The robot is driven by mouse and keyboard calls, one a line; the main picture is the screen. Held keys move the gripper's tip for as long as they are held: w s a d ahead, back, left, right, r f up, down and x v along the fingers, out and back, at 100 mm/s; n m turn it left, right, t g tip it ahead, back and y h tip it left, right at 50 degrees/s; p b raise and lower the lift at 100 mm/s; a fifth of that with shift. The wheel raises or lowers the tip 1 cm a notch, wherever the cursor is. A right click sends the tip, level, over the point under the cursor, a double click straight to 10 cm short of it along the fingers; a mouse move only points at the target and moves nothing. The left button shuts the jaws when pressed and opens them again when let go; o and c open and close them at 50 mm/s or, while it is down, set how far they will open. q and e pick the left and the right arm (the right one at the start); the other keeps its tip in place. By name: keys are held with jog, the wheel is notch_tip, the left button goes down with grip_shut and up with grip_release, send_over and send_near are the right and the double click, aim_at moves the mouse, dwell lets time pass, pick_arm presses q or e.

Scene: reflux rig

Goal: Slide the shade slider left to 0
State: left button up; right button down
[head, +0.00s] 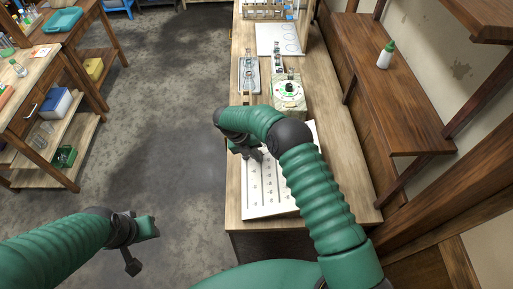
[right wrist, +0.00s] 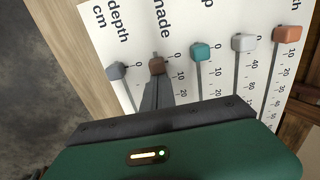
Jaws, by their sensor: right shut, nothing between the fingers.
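The white slider board (head: 259,203) lies on the bench, partly hidden by my right arm in the head view. In the right wrist view the shade slider (right wrist: 157,66) is a brown knob near the 0 end of its slot, under the partly cut-off shade label. My right gripper (right wrist: 154,84) is shut and empty, its tips right at the knob on the side of the higher numbers; I cannot tell if they touch. It also shows over the board in the head view (head: 257,156). My left gripper (head: 143,240) is off the bench over the floor, its jaws unclear.
A grey knob (right wrist: 117,71) on the depth scale sits left of the shade slider. Teal (right wrist: 200,52), white (right wrist: 243,42) and orange (right wrist: 287,35) knobs stand to its right. A round dial device (head: 289,92) is farther back on the bench.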

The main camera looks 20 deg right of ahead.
jog(key=shift+w, duration=0.2)
jog(key=shift+a+r+p, duration=0.1)
jog(key=shift+r+p, duration=0.25)
jog(key=shift+r, duration=0.1)
jog(key=v, duration=0.1)
jog(key=p+v, duration=0.1)
jog(key=v, duration=0.1)
jog(key=s+p+v, duration=0.1)
jog(key=v, duration=0.1)
jog(key=shift+a, duration=0.25)
dwell(0.6)
